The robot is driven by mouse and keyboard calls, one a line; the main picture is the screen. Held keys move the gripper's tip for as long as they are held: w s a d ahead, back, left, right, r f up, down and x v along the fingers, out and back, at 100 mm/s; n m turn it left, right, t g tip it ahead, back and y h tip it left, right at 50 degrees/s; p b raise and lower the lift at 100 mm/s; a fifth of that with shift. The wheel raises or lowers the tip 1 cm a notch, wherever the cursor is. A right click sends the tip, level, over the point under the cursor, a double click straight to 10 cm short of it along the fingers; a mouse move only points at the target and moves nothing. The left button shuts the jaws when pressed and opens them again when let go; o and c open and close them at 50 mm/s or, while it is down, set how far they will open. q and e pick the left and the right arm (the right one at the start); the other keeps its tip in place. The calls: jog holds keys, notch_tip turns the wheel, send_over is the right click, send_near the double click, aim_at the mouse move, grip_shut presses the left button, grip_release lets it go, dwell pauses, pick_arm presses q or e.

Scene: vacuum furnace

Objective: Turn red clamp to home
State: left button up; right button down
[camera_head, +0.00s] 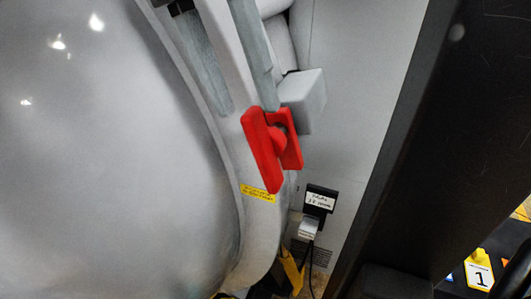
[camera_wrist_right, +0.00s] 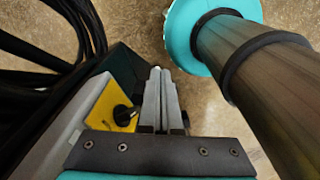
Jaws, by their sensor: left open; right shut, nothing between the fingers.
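The red clamp (camera_head: 264,150) is on the pale rim of the large grey furnace door (camera_head: 110,150) in the head view. Its long front bar stands nearly upright, its top leaning left, with a shorter red piece behind it. My left gripper (camera_head: 245,108) comes in from the top of the head view. Its two grey fingers are open and spread, pointing down, with their tips near the clamp's upper end. I cannot tell whether they touch it. My right gripper (camera_wrist_right: 161,74) shows in the right wrist view, shut and empty, away from the clamp.
A grey block (camera_head: 304,100) juts out right of the clamp. A yellow label (camera_head: 258,193) is below it, and a black labelled box (camera_head: 319,200) is lower right. In the right wrist view, a yellow panel with a black knob (camera_wrist_right: 124,115) is close left of the fingers.

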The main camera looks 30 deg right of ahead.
aim_at(267, 159)
pick_arm(q)
jog(key=p+x, duration=0.1)
jog(key=x, duration=0.7)
jog(key=shift+f, duration=0.25)
grip_shut()
